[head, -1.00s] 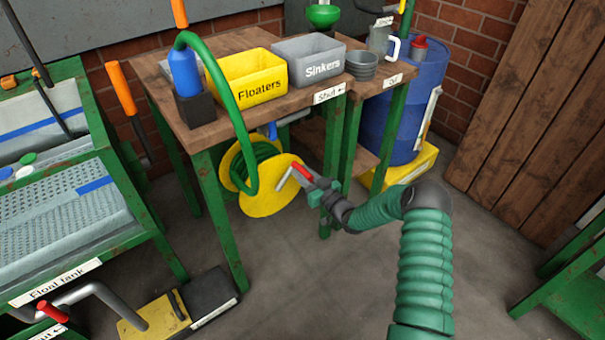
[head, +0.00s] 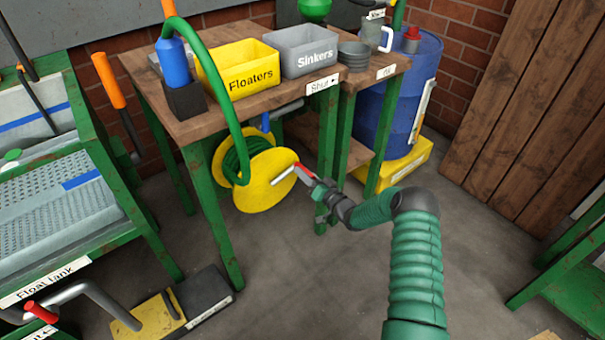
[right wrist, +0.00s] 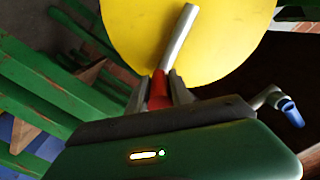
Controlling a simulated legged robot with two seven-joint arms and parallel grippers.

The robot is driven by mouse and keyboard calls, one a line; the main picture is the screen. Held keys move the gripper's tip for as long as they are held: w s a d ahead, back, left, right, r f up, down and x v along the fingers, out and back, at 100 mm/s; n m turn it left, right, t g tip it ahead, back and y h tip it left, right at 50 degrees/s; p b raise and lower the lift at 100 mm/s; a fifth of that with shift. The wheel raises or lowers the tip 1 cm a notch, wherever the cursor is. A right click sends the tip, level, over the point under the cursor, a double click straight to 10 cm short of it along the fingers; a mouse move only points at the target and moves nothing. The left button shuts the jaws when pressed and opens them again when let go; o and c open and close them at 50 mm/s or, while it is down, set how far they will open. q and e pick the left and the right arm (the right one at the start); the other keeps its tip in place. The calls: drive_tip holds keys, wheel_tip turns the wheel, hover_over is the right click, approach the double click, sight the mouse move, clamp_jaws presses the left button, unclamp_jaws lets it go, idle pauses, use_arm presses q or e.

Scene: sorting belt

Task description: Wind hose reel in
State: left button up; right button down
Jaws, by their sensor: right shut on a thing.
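The yellow hose reel (head: 262,190) hangs under the wooden table, with green hose wound on its drum. The hose (head: 226,115) runs from the reel up over the table edge to a blue nozzle (head: 174,62) in a black block. The reel's crank has a grey handle (head: 284,174) and a red part. My right gripper (head: 313,181) is shut on the red part of the crank, in front of the reel's right side. In the right wrist view the red part (right wrist: 158,90) sits between the fingers, with the yellow disc behind. My left gripper is not in view.
A yellow Floaters bin (head: 240,72) and a grey Sinkers bin (head: 303,52) stand on the table (head: 190,128). Green table legs (head: 327,165) stand close to my right gripper. A blue drum (head: 408,100) is behind. A yellow-black pedal (head: 170,312) lies on the floor.

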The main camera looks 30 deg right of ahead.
drive_tip(key=shift+d+f, duration=0.25)
drive_tip(key=shift+f, duration=0.15)
drive_tip(key=shift+s, duration=0.1)
drive_tip(key=c, duration=1.2)
unclamp_jaws()
drive_tip(key=shift+f, duration=0.1)
drive_tip(key=shift+o, duration=0.2)
drive_tip(key=s+d+p, duration=0.1)
drive_tip(key=s+p, duration=0.5)
drive_tip(key=s, duration=1)
drive_tip(key=shift+s+d, duration=0.15)
drive_tip(key=shift+s, duration=0.2)
